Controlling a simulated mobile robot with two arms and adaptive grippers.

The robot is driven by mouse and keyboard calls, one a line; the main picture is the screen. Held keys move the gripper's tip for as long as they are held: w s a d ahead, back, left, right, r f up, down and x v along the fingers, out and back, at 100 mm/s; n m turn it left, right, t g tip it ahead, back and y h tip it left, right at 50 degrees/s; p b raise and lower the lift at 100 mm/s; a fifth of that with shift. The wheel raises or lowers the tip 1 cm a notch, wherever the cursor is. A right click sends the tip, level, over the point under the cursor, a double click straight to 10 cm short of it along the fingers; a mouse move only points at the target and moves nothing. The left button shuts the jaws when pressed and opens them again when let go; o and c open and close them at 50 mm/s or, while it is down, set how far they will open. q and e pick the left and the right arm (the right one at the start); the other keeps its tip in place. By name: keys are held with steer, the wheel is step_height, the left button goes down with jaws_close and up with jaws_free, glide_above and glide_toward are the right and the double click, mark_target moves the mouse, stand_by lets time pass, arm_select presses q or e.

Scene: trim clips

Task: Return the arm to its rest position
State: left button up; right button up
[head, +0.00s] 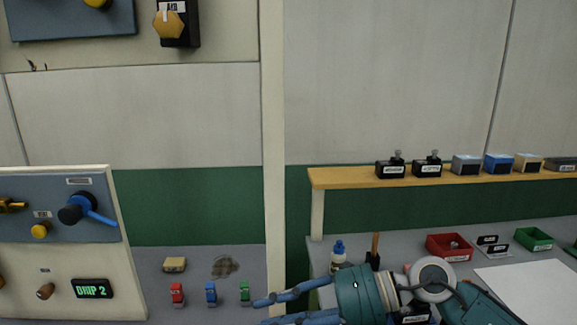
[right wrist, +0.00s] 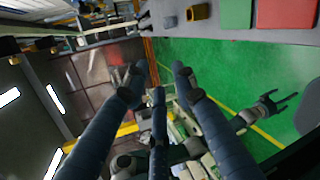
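My right arm comes in from the lower right of the head view. Its gripper (head: 258,310) points left in front of the benches, with its blue fingers apart. In the right wrist view the same gripper (right wrist: 157,85) shows its fingers spread, with nothing between them. My left gripper is outside the head view. A dark gripper on an arm at the right of the right wrist view, which looks like my left gripper (right wrist: 280,105), has its fingers apart and holds nothing over the green floor.
Red (head: 177,293), blue (head: 211,292) and green (head: 244,292) clips stand on the left bench beside a control panel (head: 65,262). On the right bench, a bottle (head: 338,255), a red tray (head: 450,246) and a green tray (head: 534,239) sit below a wooden shelf (head: 345,179).

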step_height(320, 180, up, 12)
steer(key=w+m+t+y, duration=0.3)
steer(key=m+t+y, duration=0.3)
steer(key=m+t, duration=0.3)
steer(key=w+d+f+m+t+h, duration=0.2)
steer(key=w+d+m+t+h, duration=0.2)
steer(key=d+m+t+h, duration=0.5)
steer(key=s+d+f+m+g+h, duration=0.1)
steer(key=d+f+m+g+h, duration=0.1)
steer(key=d+f+m+h, duration=0.7)
steer(key=s+d+f+m+g+h, duration=0.1)
steer(key=d+f+m+h, duration=0.15)
steer(key=f+m, duration=0.7)
steer(key=s+d+f+m+g, duration=0.1)
steer(key=s+f+g, duration=0.5)
steer(key=s+f, duration=0.6)
steer(key=s+d+f+g, duration=0.2)
steer(key=s+f+g, duration=0.4)
steer(key=s+f, duration=0.6)
steer(key=s+f+g, duration=0.1)
steer(key=s+f, duration=0.1)
steer(key=f, duration=1)
steer(key=s+f, duration=0.2)
steer(key=f, duration=1)
steer(key=s+d+f+g+b, duration=0.1)
steer(key=s+d+f, duration=0.1)
steer(key=s+f, duration=1.5)
steer(key=shift+s+d+f, duration=0.25)
steer(key=shift+d+f, duration=0.1)
steer(key=shift+f, duration=0.05)
